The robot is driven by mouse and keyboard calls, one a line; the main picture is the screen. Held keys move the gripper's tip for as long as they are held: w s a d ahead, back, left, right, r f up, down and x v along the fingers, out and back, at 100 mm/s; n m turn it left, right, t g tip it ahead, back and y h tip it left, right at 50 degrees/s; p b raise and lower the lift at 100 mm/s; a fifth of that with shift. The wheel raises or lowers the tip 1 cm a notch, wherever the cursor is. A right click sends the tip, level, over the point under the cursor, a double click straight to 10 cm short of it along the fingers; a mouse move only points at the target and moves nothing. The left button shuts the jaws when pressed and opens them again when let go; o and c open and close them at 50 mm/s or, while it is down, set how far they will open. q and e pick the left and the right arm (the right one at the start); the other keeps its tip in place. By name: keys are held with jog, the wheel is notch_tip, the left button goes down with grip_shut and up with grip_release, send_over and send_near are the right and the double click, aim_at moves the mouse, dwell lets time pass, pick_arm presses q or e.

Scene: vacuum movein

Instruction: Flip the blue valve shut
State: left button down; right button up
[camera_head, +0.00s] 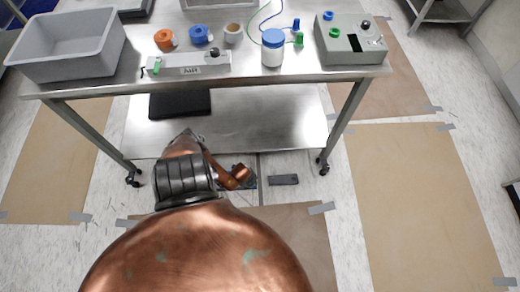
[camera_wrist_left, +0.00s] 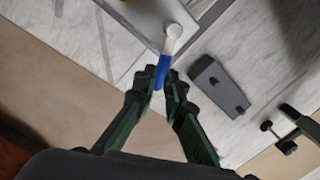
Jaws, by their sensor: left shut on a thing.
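In the left wrist view, my left gripper (camera_wrist_left: 163,80) has its dark green fingers close together, shut on a slim blue handle that I take for the blue valve (camera_wrist_left: 163,64). The blue part runs up from between the fingertips to a rounded white end (camera_wrist_left: 174,31). This lies over the edge of a light grey panel (camera_wrist_left: 140,22). The fingers hide the lower end of the handle. My right gripper is in neither view.
A steel table (camera_head: 120,88) carries a grey bin (camera_head: 68,48), a white-and-blue jar (camera_head: 273,48), a grey box with knobs (camera_head: 350,42) and a light block (camera_head: 188,65). A dark grey bar (camera_head: 284,180) lies on the floor. Brown sheets (camera_head: 425,200) cover floor at right.

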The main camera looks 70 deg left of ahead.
pick_arm(q)
jog(key=shift+s+f+m+h, duration=0.1)
jog(key=shift+s+m+h, duration=0.1)
jog(key=shift+s+m, duration=0.55)
jog(key=shift+s+r+m+h, duration=0.1)
jog(key=shift+s+m+h, duration=0.15)
jog(key=shift+m, duration=0.85)
jog(key=shift+s+f+m+h, duration=0.15)
jog(key=shift+s+m, duration=0.45)
jog(key=shift+m, duration=0.35)
jog(key=shift+s, duration=0.1)
jog(key=c, duration=2)
grip_release()
jog(key=shift+w+a, duration=0.1)
jog(key=shift+w, duration=0.1)
jog(key=shift+r, duration=0.25)
jog(key=shift+s+a+r, duration=0.1)
jog(key=shift+s+r, duration=0.15)
jog(key=shift+r, duration=0.95)
jog(key=shift+s+r, duration=0.2)
jog(key=shift+r, duration=0.95)
jog(key=shift+s+a+r, duration=0.1)
jog(key=shift+s+r, duration=0.15)
jog(key=shift+r, duration=0.95)
jog(key=shift+d, duration=0.1)
